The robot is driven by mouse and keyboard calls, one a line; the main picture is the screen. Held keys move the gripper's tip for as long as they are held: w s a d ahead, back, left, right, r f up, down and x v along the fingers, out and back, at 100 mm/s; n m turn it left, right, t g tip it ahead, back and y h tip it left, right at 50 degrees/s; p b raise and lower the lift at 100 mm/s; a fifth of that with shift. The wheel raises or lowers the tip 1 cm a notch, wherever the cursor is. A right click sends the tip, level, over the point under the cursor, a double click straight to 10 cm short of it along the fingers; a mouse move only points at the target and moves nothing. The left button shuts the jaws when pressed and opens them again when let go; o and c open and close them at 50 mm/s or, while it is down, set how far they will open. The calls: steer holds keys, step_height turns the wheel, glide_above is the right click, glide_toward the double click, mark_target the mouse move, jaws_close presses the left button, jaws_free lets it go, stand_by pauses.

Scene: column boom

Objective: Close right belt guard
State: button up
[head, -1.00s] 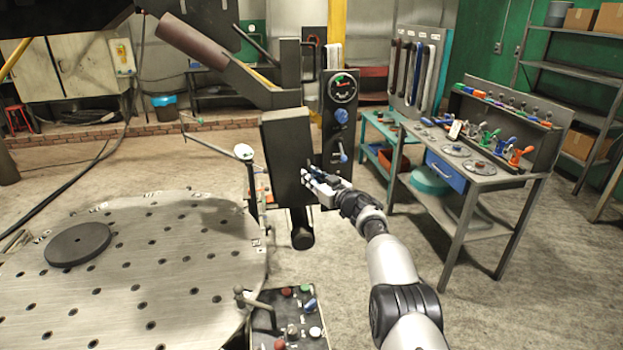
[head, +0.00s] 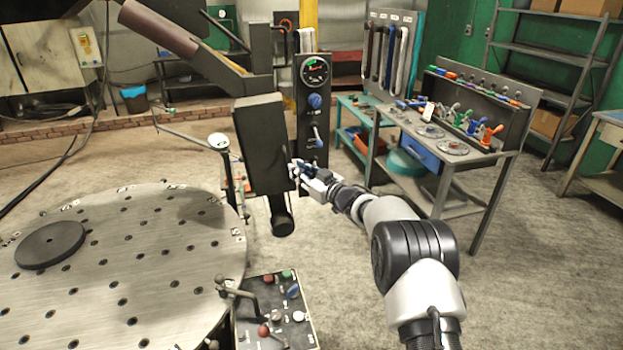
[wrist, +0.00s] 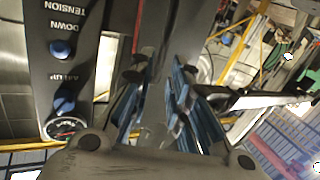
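The belt guard (head: 262,145) looks like a dark box-shaped cover on the column, left of the control panel (head: 312,110). It hangs slightly tilted; I cannot tell from these frames whether it is fully closed. My gripper (head: 303,178) is at the guard's lower right edge, below the panel's lever. In the wrist view, my gripper (wrist: 155,105) shows its blue finger pads spread apart. A dark plate (wrist: 170,35), seemingly the guard's edge, runs down towards the gap between them. Contact is not clear.
A round perforated table (head: 130,265) with a dark disc (head: 50,245) stands at the left. A control box (head: 275,310) with levers is in front. A workbench (head: 450,150) with tools stands at the right. Open floor lies between the column and the workbench.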

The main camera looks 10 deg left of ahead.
steer(key=shift+v, duration=2.65)
steer(key=shift+w, duration=0.1)
